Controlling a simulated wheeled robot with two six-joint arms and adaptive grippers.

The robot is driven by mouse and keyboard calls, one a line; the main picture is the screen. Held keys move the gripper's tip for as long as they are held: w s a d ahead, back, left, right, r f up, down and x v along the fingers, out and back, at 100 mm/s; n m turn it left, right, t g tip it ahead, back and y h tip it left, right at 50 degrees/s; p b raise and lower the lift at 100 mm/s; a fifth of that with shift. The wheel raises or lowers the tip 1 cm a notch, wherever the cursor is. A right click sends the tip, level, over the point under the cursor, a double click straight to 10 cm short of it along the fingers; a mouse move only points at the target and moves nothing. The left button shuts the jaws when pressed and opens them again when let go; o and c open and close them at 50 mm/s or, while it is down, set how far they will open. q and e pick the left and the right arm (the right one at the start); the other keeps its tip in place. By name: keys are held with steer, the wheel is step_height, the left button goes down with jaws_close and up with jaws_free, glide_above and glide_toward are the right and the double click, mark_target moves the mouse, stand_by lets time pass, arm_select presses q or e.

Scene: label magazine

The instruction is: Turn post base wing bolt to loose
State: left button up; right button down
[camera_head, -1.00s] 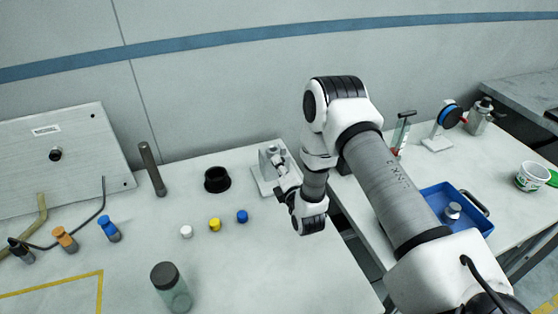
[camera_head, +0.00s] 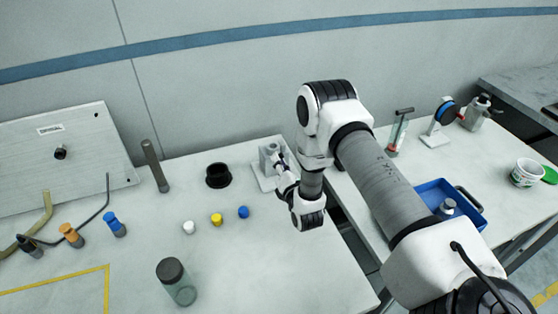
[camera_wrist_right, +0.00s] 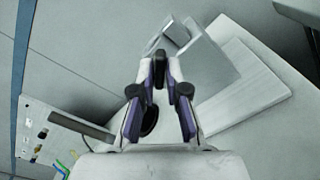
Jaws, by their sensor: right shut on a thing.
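The post base is a light grey block (camera_head: 268,152) on a flat plate (camera_head: 261,181), near the back right of the left table. It also shows in the right wrist view, as a block (camera_wrist_right: 212,62) on a pale plate (camera_wrist_right: 245,97). My right gripper (camera_head: 279,163) reaches the block's right side. In the right wrist view its fingers (camera_wrist_right: 160,65) close together against the block's near side. They are shut on the wing bolt, which the fingertips mostly hide; its turn angle cannot be told. My left gripper is out of view.
A black ring (camera_head: 218,175) and a grey rod (camera_head: 155,166) stand left of the base. White (camera_head: 189,227), yellow (camera_head: 216,219) and blue (camera_head: 243,212) caps lie in front. A jar (camera_head: 176,284) stands near the front. A blue tray (camera_head: 437,190) is on the right table.

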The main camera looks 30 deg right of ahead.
steer(key=shift+n+p, duration=1.5)
steer(key=shift+n, duration=0.7)
steer(key=shift+d+n+p, duration=0.1)
steer(key=shift+n+p, duration=1.6)
steer(key=shift+p, duration=0.45)
stand_by(0.9)
stand_by(0.4)
steer(key=c, duration=1.2)
jaws_free()
steer(key=shift+f, duration=0.1)
steer(key=shift+c, duration=0.2)
steer(key=shift+s, duration=0.1)
steer(key=v, duration=0.7)
steer(key=shift+s, duration=0.15)
